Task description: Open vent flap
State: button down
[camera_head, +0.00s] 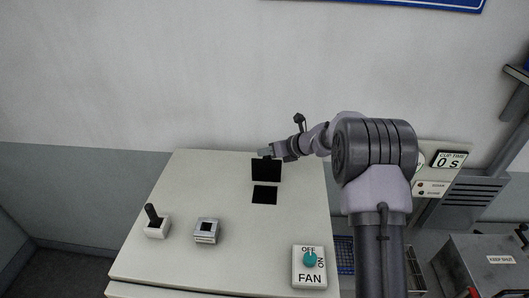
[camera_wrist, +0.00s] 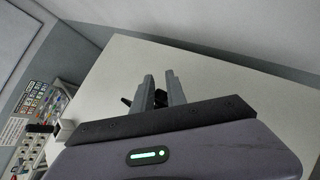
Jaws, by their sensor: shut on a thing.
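The vent flap (camera_head: 266,171) is a black square panel on the pale console top, just behind a second black square, which looks like a dark opening (camera_head: 265,195). The flap seems raised, but its exact tilt is hard to tell. My gripper (camera_head: 265,154) reaches in from the right, at the flap's far, upper edge. In the wrist view, the two grey fingers of my gripper (camera_wrist: 160,88) are close together with a small black part (camera_wrist: 160,98) between them. My gripper is shut on the flap; the exact contact is partly hidden by the fingers.
A wall stands close behind.

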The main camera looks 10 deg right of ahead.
jog(key=c, duration=1.8)
grip_release()
jog(key=shift+s+d+f, duration=0.15)
jog(key=shift+d+f, duration=0.05)
jog(key=shift+f, duration=0.25)
jog(key=shift+s+d+f, duration=0.15)
jog(key=shift+f, duration=0.3)
jog(key=o, duration=0.7)
jog(key=shift+d, duration=0.5)
jog(key=shift+a+r, duration=0.1)
jog(key=shift+a, duration=0.1)
jog(key=shift+w+r, duration=0.1)
jog(key=shift+r, duration=0.05)
jog(key=shift+r, duration=0.1)
